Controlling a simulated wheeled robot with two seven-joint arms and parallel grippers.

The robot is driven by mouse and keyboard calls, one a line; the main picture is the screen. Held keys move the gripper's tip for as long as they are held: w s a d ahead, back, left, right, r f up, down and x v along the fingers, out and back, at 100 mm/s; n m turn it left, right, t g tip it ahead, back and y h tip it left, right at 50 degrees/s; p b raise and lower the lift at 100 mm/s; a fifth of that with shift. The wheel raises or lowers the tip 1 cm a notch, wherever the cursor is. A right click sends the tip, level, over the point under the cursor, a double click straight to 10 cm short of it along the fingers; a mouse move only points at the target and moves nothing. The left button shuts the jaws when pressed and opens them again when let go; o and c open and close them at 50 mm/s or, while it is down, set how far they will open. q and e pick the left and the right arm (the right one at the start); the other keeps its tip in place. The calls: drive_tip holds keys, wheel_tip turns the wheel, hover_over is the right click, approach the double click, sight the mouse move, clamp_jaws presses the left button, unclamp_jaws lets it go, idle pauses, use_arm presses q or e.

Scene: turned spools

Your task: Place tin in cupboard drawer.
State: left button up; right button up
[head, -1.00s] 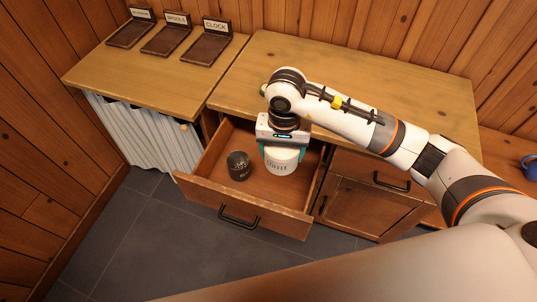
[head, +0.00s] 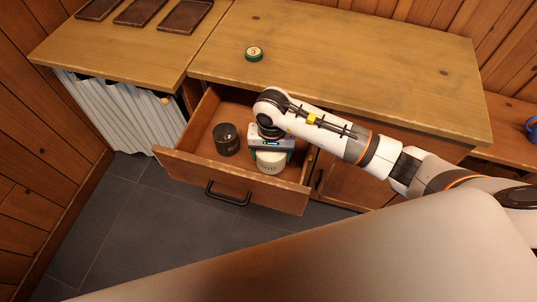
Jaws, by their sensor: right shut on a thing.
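My right gripper (head: 271,157) is shut on a pale tin (head: 269,166) with dark lettering on its side. It holds the tin inside the open cupboard drawer (head: 228,177), towards its right end and near the front wall. The gripper hides the tin's top, and I cannot tell if its base touches the drawer floor. My left gripper is not in view.
A dark cup (head: 226,140) stands in the drawer, left of the tin. A small green round container (head: 254,54) sits on the otherwise clear worktop (head: 350,60). Several brown trays (head: 185,16) lie on the left counter. A blue mug (head: 532,126) is at the far right.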

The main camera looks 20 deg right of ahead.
drive_tip(key=shift+f, duration=2.65)
drive_tip(key=o, duration=1.4)
drive_tip(key=shift+c, duration=0.2)
wheel_tip(320, 180, up, 12)
drive_tip(key=shift+r+b, duration=0.1)
drive_tip(key=shift+b, duration=0.2)
